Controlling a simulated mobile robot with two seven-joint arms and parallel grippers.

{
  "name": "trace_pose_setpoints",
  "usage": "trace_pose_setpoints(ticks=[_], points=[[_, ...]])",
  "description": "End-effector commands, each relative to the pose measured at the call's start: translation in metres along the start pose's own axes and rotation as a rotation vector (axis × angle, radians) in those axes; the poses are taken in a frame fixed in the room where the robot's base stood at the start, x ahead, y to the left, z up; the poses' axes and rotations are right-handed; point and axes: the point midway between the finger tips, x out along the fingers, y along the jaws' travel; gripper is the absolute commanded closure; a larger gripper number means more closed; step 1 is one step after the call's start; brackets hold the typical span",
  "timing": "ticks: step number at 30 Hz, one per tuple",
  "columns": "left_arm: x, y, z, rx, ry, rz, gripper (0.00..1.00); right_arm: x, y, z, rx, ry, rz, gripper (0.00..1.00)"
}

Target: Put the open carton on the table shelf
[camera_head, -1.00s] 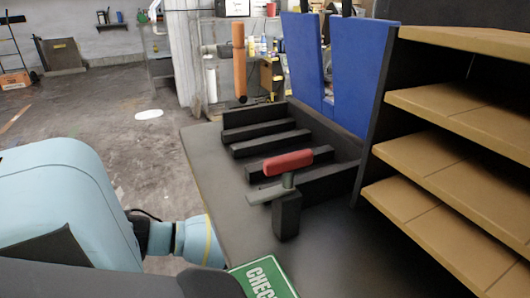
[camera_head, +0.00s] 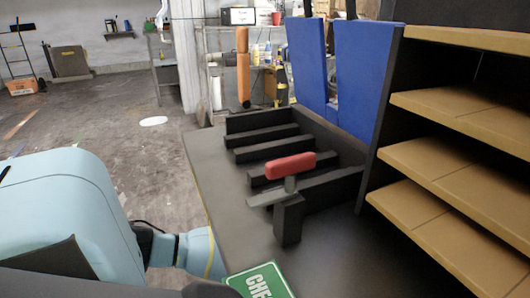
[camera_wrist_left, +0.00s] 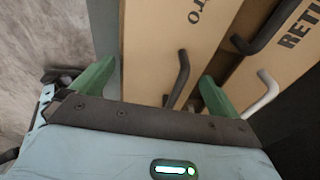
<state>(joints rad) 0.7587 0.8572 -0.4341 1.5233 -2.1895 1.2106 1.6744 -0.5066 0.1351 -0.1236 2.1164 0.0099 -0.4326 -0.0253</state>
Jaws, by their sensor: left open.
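My left gripper (camera_wrist_left: 160,76) shows in the left wrist view with its two green fingers apart. Tan panels (camera_wrist_left: 165,45) printed with dark letters lie in front of and between the fingers; I cannot tell whether they belong to the open carton. No carton can be made out for certain in the head view. A rack of tan shelves (camera_head: 440,110) with a dark side panel stands at the right of the dark table (camera_head: 230,195); the visible shelf parts look empty. My left arm comes in from the left, its gripper hidden there. My right gripper is not in view.
A red-handled clamp (camera_head: 290,167) stands on the table near dark slatted bars (camera_head: 265,145). Two blue panels (camera_head: 367,80) rise behind. A green sign (camera_head: 262,283) lies at the near edge. Dark and white hooked handles (camera_wrist_left: 265,88) lie near the right finger. Open floor is at left.

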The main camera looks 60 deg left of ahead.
Motion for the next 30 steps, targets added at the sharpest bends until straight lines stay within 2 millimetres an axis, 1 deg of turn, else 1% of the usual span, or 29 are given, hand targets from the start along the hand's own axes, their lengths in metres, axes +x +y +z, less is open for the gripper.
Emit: trace_pose_setpoints(ticks=[1, 9, 15, 18, 21, 30], points=[[-0.011, -0.001, 0.0, 0.001, -0.001, -0.004, 0.0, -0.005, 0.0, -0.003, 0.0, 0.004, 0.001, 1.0], [-0.065, -0.001, 0.0, 0.002, -0.002, -0.006, 0.0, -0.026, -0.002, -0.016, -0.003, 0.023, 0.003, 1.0], [-0.098, -0.001, 0.0, 0.001, -0.002, -0.004, 0.0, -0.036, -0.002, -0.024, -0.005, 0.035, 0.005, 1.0], [-0.107, -0.001, 0.0, 0.001, -0.001, -0.003, 0.0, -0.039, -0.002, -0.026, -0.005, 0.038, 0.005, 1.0], [-0.113, 0.0, 0.0, 0.001, -0.001, -0.003, 0.0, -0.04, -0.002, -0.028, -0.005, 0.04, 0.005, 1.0], [-0.114, 0.0, 0.0, 0.0, 0.0, -0.001, 0.0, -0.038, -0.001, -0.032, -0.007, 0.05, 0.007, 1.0]])
